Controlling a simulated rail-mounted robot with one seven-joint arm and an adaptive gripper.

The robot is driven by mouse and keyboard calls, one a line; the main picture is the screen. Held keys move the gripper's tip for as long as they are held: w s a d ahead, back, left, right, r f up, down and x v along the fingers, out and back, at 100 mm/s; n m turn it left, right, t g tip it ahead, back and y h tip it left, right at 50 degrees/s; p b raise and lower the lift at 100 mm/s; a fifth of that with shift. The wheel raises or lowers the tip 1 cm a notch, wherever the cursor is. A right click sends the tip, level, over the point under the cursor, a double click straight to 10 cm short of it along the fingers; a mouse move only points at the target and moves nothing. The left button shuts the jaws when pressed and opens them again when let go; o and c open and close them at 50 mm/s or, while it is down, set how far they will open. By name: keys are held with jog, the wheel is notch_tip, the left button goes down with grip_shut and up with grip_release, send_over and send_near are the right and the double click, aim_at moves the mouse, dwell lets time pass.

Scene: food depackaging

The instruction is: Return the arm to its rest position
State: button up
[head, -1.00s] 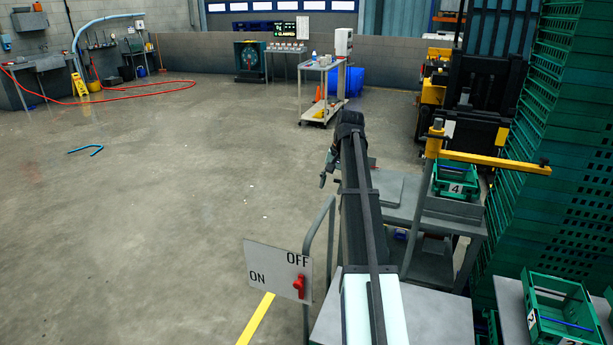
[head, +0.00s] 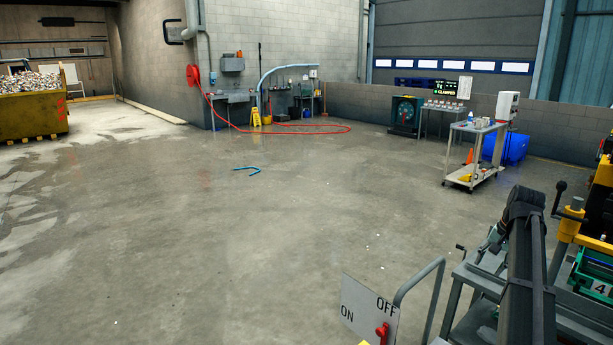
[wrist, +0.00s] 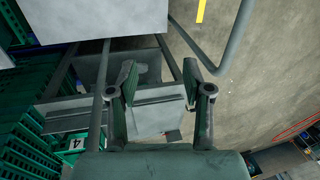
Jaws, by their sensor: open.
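My gripper (wrist: 161,82) shows in the wrist view with its two fingers spread apart and nothing between them. Beyond the fingers are grey metal surfaces and rails of a bench. My gripper is not visible in the head view. No rest mark or stand for the arm can be made out.
A sign with ON and OFF (head: 368,312), a red switch and a grey handrail (head: 437,290) stand at the lower right. Green crates (wrist: 28,135) fill the wrist view's left side. A wheeled cart (head: 475,152) stands farther back. The concrete floor (head: 200,240) is mostly open.

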jog(key=s+a+f+n+g, duration=0.15)
jog(key=s+a+f, duration=0.4)
jog(key=f, duration=0.75)
jog(key=s+a+f+n, duration=0.2)
jog(key=s+a+f, duration=0.35)
jog(key=f, duration=0.75)
jog(key=s+a+f+n+g, duration=0.1)
jog(key=s+a+f, duration=0.2)
jog(key=a+f, duration=0.75)
jog(key=s+a+f+n+g, duration=0.1)
jog(key=s+a+f, duration=0.4)
jog(key=s, duration=0.7)
jog(key=s+a+f+n+g, duration=0.2)
jog(key=s+a+f, duration=0.3)
jog(key=s+f, duration=0.3)
jog(key=s+a+f+n+g+h, duration=0.1)
jog(key=s+f, duration=0.6)
jog(key=s, duration=0.9)
jog(key=a+n+g, duration=0.1)
jog(key=a+g, duration=0.1)
jog(key=a, duration=0.1)
jog(key=shift+s+a+f, duration=0.2)
jog(key=shift+s+a, duration=0.05)
jog(key=shift+a, duration=0.15)
